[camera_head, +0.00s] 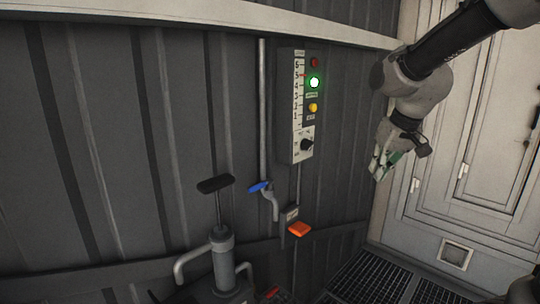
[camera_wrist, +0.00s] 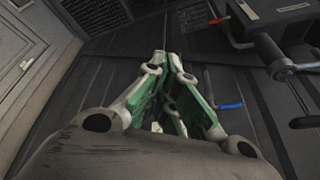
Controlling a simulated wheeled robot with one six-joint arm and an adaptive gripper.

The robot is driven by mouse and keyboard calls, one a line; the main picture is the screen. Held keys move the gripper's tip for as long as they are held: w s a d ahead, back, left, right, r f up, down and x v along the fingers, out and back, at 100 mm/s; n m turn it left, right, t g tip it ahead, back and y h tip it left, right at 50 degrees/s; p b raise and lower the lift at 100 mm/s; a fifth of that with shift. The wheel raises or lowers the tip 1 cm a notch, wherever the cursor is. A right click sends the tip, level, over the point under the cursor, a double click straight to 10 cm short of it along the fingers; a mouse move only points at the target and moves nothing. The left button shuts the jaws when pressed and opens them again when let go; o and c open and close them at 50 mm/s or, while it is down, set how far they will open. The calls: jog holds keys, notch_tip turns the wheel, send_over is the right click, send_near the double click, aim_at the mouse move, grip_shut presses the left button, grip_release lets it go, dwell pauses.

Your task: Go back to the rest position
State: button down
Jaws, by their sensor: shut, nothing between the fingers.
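My gripper (camera_head: 382,166) hangs at the right of the head view, in front of the pale door and right of the control panel. It is shut and empty, with green inner pads and pale finger links. In the wrist view my gripper (camera_wrist: 168,62) shows its fingers drawn together, with nothing between them. The fingertips are apart from the panel, the levers and the pump.
A control panel (camera_head: 302,105) with a lit green lamp (camera_head: 315,82) is on the ribbed wall. Floor grating (camera_head: 370,280) lies by the pale door (camera_head: 480,160).

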jog(key=s+d+m, duration=0.1)
jog(key=s+d, duration=0.3)
jog(key=s, duration=0.7)
jog(key=s+d+r+h, duration=0.1)
jog(key=s+d, duration=0.3)
jog(key=s, duration=0.7)
jog(key=shift+m, duration=0.4)
